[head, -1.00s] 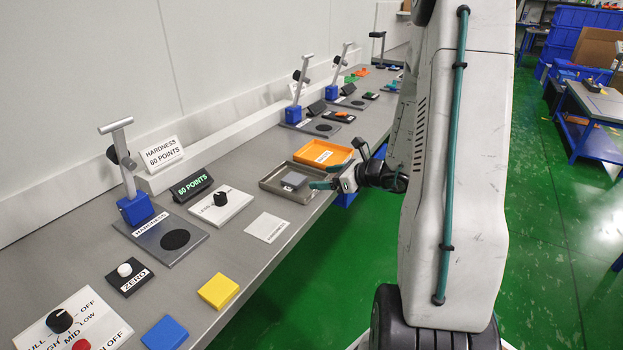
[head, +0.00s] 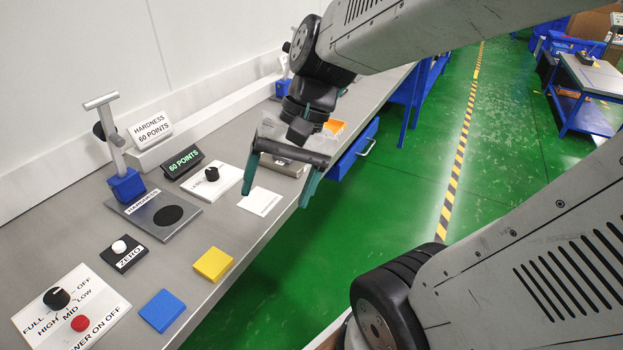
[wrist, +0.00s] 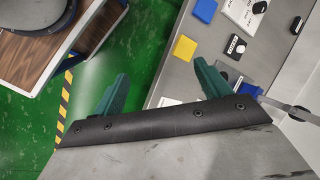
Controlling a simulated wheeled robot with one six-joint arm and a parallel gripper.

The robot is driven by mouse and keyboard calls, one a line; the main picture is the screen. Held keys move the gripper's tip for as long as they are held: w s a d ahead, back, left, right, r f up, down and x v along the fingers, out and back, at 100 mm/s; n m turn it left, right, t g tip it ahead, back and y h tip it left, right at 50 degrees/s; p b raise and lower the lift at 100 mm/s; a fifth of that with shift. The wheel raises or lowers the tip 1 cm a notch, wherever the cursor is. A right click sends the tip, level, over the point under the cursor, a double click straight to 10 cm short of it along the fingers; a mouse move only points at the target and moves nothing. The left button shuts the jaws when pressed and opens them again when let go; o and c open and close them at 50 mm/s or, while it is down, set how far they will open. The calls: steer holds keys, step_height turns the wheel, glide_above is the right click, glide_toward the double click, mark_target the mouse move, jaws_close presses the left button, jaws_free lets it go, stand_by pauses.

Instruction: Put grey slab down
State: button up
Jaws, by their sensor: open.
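My gripper (head: 281,184) is open, its two green fingers spread wide and pointing down near the bench's front edge. In the wrist view the gap between the fingers (wrist: 165,80) is empty. I cannot make out the grey slab in either current view. A metal tray (head: 292,169) shows only in part behind my gripper, and its inside is hidden. An orange tray (head: 334,126) behind it is mostly covered by my arm. The hardness stand (head: 127,186), with a black disc (head: 168,215) on its plate, has nothing lying on it.
A white labelled plate (head: 260,201), a yellow block (head: 213,263) and a blue block (head: 163,310) lie along the bench front. Green floor (head: 330,240) is open beyond the bench edge.

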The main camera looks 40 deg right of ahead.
steer(key=s+d+r+n+t+h, duration=0.1)
steer(key=s+d+r+n+h, duration=0.1)
steer(key=s+n+h, duration=0.3)
steer(key=shift+s+d+r+n, duration=0.3)
steer(key=shift+s+n, duration=0.4)
steer(key=shift+s, duration=0.05)
stand_by(0.5)
